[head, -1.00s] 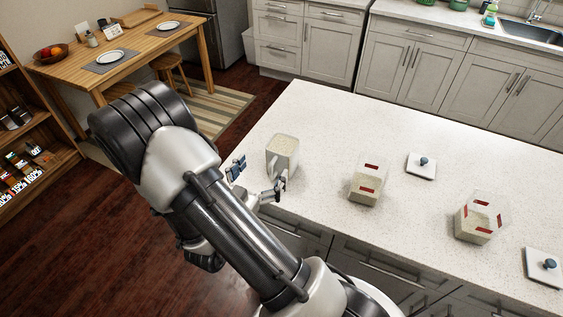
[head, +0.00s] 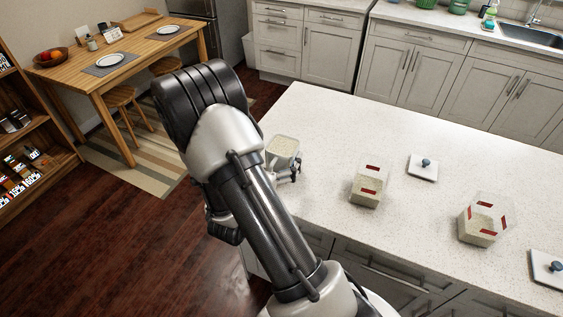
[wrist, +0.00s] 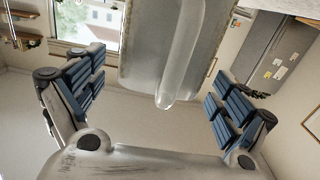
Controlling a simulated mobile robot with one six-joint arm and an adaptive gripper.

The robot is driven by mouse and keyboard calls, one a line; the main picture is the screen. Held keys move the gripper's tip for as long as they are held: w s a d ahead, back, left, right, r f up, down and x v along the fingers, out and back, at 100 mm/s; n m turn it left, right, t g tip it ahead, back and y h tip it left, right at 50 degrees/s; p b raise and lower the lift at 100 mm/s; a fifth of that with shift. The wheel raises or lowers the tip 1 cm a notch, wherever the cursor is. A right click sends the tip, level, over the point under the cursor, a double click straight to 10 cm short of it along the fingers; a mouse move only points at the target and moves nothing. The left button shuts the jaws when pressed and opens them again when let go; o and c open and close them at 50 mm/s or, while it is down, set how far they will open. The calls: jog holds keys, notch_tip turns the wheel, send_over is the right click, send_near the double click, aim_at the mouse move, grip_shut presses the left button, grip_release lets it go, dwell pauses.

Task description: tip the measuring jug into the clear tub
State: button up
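The measuring jug (head: 283,146) stands upright on the pale counter at its left end, with pale contents near its top. In the wrist view the jug (wrist: 140,55) is straight ahead, its handle (wrist: 180,60) pointing at me. My gripper (wrist: 158,88) is open, blue-padded fingers wide apart on either side of the handle, not touching it. In the head view my arm hides most of the gripper (head: 293,172), beside the jug's lower part. Two clear tubs with red marks and pale contents stand to the right: a nearer one (head: 366,196) and a farther one (head: 476,232).
Another lid (head: 548,268) lies at the right edge. The counter (head: 350,130) is clear behind the jug and between the tubs.

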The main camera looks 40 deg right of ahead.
jog(key=c, duration=1.9)
jog(key=shift+c, duration=0.2)
jog(key=shift+r, duration=0.15)
